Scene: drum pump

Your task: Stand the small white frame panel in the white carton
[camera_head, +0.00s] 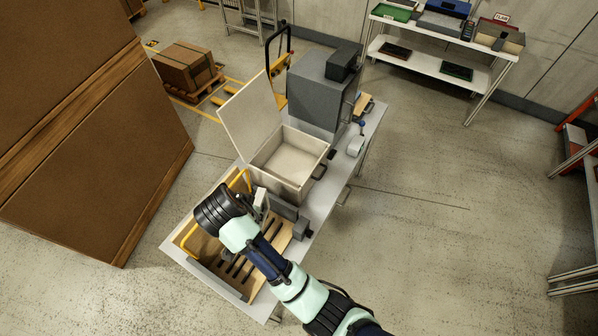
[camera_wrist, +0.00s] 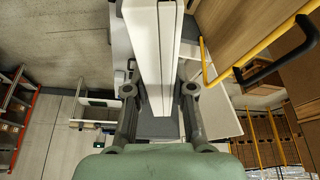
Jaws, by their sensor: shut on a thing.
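The small white frame panel (camera_wrist: 153,50) is between the two fingers of my gripper (camera_wrist: 159,92) in the wrist view. My gripper is shut on it, and the panel's upper end runs out of the picture. In the head view my black wrist (camera_head: 220,208) is over the near left part of the bench and hides most of the gripper. A small whitish piece shows just right of the wrist; I cannot tell whether it is the panel. The white carton (camera_head: 276,184) stands mid-bench, beyond the wrist, with its lid (camera_head: 246,116) raised. Its visible inside looks empty.
A slatted wooden tray (camera_head: 235,268) with yellow handles lies below my arm. A grey block (camera_head: 283,208) sits between it and the carton. A grey machine (camera_head: 318,92) stands behind the carton, and a white roll (camera_head: 355,147) lies right of it.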

